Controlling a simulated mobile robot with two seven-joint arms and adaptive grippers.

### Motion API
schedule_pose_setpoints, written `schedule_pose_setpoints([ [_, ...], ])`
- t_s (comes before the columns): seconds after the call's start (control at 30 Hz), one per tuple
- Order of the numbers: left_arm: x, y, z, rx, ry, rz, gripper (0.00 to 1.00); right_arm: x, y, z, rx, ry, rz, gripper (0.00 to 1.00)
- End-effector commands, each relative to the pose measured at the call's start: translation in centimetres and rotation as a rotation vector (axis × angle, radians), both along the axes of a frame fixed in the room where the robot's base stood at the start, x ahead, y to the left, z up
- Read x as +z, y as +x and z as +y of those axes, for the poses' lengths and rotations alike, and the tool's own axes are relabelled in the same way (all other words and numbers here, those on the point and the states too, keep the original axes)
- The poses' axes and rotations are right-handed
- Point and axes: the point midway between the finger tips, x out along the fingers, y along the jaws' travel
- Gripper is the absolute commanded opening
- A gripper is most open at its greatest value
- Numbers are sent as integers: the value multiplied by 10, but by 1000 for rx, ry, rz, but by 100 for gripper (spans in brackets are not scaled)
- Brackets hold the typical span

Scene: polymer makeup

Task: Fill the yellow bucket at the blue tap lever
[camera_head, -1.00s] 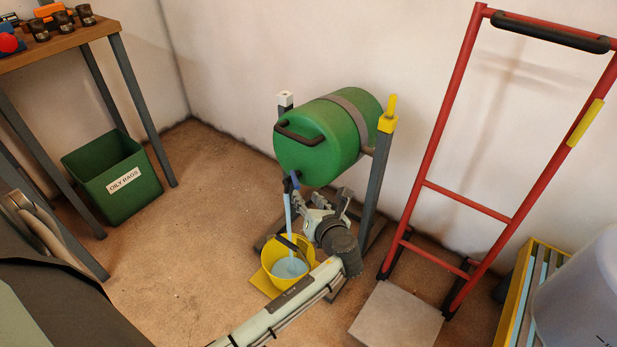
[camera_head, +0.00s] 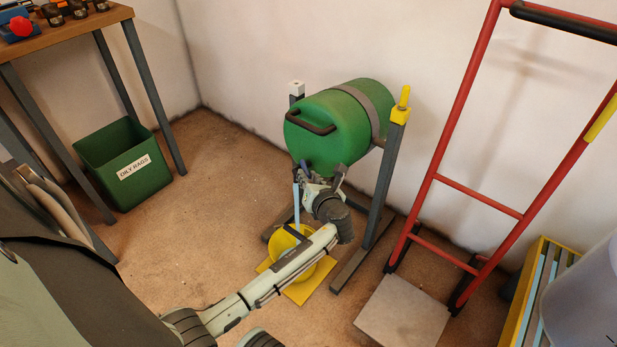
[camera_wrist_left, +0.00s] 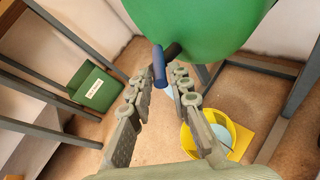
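The yellow bucket (camera_head: 278,243) stands on a yellow plate (camera_head: 301,292) below the green drum (camera_head: 325,135), partly hidden by my left arm. In the left wrist view the bucket (camera_wrist_left: 239,143) holds light blue liquid. A pale blue stream (camera_head: 296,203) runs down from the tap towards it. The blue tap lever (camera_wrist_left: 159,67) points down below the drum. My left gripper (camera_head: 317,182) is at the tap; in the wrist view its fingers (camera_wrist_left: 160,82) are apart, with the lever at the gap near their tips. I cannot tell whether they touch it. My right gripper is out of view.
The drum's grey stand (camera_head: 382,180) rises close beside my left wrist. A red hand truck (camera_head: 475,195) stands to the right. A green oily-rags bin (camera_head: 125,170) and a workbench (camera_head: 70,38) are at the left. Floor is clear between bin and bucket.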

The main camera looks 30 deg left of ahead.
Motion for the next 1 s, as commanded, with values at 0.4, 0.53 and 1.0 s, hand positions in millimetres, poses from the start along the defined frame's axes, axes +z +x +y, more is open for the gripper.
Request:
schedule_pose_setpoints([
  [0.4, 0, 0, -1, 0, 0, 0, 0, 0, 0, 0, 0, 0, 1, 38],
  [0.53, 0, 0, -1, 2, 0, 0, 0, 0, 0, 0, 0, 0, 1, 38],
  [1.0, -4, 15, -13, 206, 37, -3, 0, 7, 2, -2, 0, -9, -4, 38],
])
